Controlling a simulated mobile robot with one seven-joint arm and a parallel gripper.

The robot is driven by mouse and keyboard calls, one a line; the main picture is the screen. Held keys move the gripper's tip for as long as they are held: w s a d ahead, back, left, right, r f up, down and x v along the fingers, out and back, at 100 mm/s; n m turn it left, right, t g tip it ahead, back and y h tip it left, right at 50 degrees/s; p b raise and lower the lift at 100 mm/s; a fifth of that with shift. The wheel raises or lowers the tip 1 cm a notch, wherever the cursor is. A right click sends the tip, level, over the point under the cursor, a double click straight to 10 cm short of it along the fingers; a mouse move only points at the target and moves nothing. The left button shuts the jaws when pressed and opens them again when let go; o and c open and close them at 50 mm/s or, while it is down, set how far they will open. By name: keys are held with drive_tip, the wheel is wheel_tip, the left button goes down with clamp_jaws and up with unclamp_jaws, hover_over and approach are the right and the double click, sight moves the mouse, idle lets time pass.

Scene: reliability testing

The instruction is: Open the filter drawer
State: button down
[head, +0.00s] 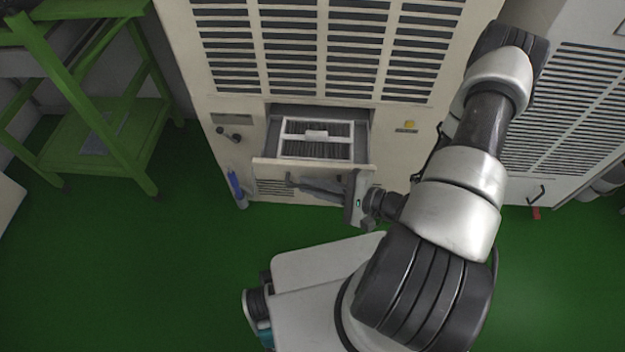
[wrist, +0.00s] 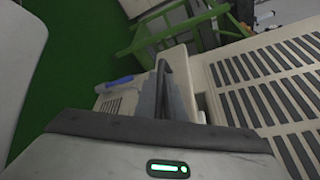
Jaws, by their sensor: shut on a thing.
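The filter drawer (head: 262,162) is pulled part way out of the beige cabinet (head: 230,120). A white-framed filter (head: 316,139) with dark pleats lies inside it. My gripper (head: 296,183) is at the drawer's front, its fingers reaching left along the front panel. The fingers are closed together there, but the handle they hold is hidden behind them. In the wrist view my gripper (wrist: 162,75) shows its fingers over the edge of the drawer front (wrist: 178,62).
A green metal cart (head: 115,110) stands to the left. Another vented cabinet (head: 570,110) is at the right. The green floor (head: 160,270) is clear at the front left.

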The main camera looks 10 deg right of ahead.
drive_tip(key=c, duration=2.1)
unclamp_jaws()
drive_tip(key=p+v, duration=0.2)
drive_tip(key=v, duration=1.5)
drive_tip(key=shift+s+d+f, duration=0.1)
drive_tip(key=shift+s+d, duration=0.1)
drive_tip(key=shift+s, duration=0.05)
